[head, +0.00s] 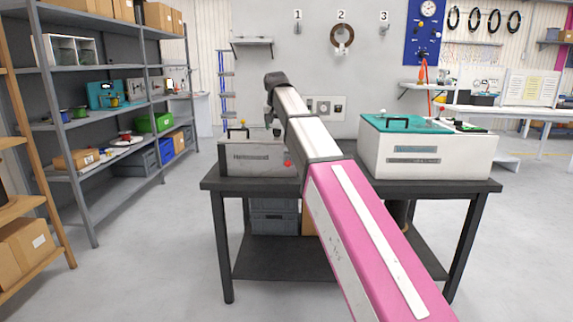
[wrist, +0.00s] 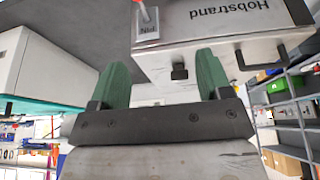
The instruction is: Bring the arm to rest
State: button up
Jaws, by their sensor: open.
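My arm reaches forward over the dark table (head: 345,187) in the head view, with its wrist bent down near the grey-white box at the left. My gripper (wrist: 162,72) shows in the wrist view with two green fingers spread apart and nothing between them. Its fingertips are close to the box marked "Hobstrand" (wrist: 220,45), which looks upside down there. Whether they touch it, I cannot tell. The same box (head: 258,157) stands on the table in the head view. The gripper's fingers are not clear in the head view.
A white box with a teal lid (head: 425,155) stands at the table's right. A grey shelf rack (head: 100,70) with bins is at the left, and a wooden shelf (head: 25,205) is nearer. A white bench (head: 520,115) is at the back right. Floor is open on both sides.

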jog(key=s+d+f+g, duration=0.1)
jog(key=s+d+f, duration=0.25)
jog(key=f, duration=0.55)
jog(key=s+d+f, duration=0.2)
jog(key=d+f, duration=0.2)
jog(key=f, duration=0.6)
jog(key=s+d+f+g, duration=0.1)
jog(key=s+d+f, duration=0.25)
jog(key=f, duration=0.55)
jog(key=s+d+f+g, duration=0.1)
jog(key=s+d+f, duration=0.4)
jog(key=s+f, duration=0.5)
jog(key=s+d+f+g, duration=0.1)
jog(key=s+d+f, duration=0.5)
jog(key=s+f, duration=0.4)
notch_tip(320, 180, down, 2)
jog(key=shift+s+d+f, duration=0.15)
jog(key=shift+d+f, duration=0.05)
jog(key=shift+f, duration=0.05)
